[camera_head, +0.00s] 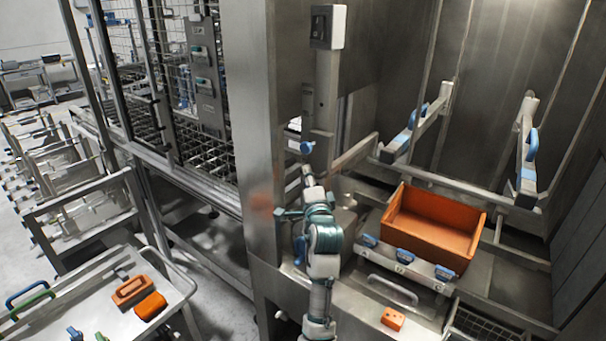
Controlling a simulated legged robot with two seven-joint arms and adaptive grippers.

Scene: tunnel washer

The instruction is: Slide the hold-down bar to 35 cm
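I cannot tell for certain which part is the hold-down bar, and no centimetre scale is readable. Two metal bars with blue handles stand in the washer bay, the left bar (427,128) and the right bar (525,150). A blue knob (307,147) sits on the upright post at the bay's left edge. My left gripper (306,172) is small in the picture, at the end of my white and teal arm, just below this knob. I cannot tell whether it touches the knob or whether its fingers are open. My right gripper is not in view.
An orange bin (432,226) sits in the bay behind several blue-handled latches (406,257). A small orange block (393,318) lies on the front ledge. A metal cart (80,315) with orange blocks stands at lower left. A steel column (252,130) stands left of my arm.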

